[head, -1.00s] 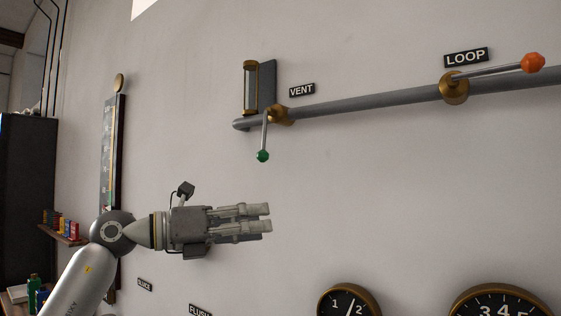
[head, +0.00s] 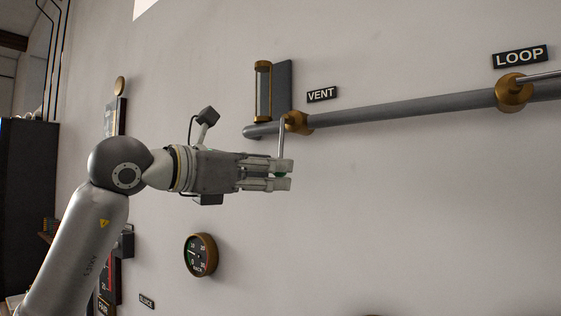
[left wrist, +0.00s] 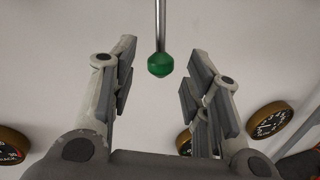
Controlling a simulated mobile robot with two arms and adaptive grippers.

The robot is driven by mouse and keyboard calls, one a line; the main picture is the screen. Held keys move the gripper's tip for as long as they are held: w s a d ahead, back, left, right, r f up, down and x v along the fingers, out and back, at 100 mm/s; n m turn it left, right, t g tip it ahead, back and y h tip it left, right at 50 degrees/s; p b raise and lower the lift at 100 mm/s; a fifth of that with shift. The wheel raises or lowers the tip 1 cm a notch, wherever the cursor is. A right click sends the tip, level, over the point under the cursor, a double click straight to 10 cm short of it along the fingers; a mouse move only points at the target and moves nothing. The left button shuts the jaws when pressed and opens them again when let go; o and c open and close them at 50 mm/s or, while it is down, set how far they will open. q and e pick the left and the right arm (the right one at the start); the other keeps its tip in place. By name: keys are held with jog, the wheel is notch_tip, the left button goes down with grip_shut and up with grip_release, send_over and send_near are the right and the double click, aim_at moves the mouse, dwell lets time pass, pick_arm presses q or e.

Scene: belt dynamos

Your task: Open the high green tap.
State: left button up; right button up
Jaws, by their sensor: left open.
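The high green tap is a thin metal lever (head: 281,138) hanging down from a brass valve body (head: 297,122) on the grey pipe, under the VENT label. Its green knob (left wrist: 160,65) hangs between the two finger sets in the left wrist view, with a gap on both sides. In the head view the knob is mostly hidden behind the fingers. My left gripper (head: 283,174) is open around the knob and points right along the wall. It also shows in the left wrist view (left wrist: 158,80). My right gripper is not in view.
The grey pipe (head: 400,112) runs right to a brass LOOP valve (head: 513,92). A sight glass (head: 263,92) stands above the pipe's left end. A round gauge (head: 200,255) is on the wall below my gripper. The wall right of the gripper is bare.

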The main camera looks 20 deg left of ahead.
pick_arm(q)
jog(key=shift+p+x, duration=0.4)
jog(key=shift+x, duration=1)
jog(key=shift+c, duration=0.3)
grip_shut()
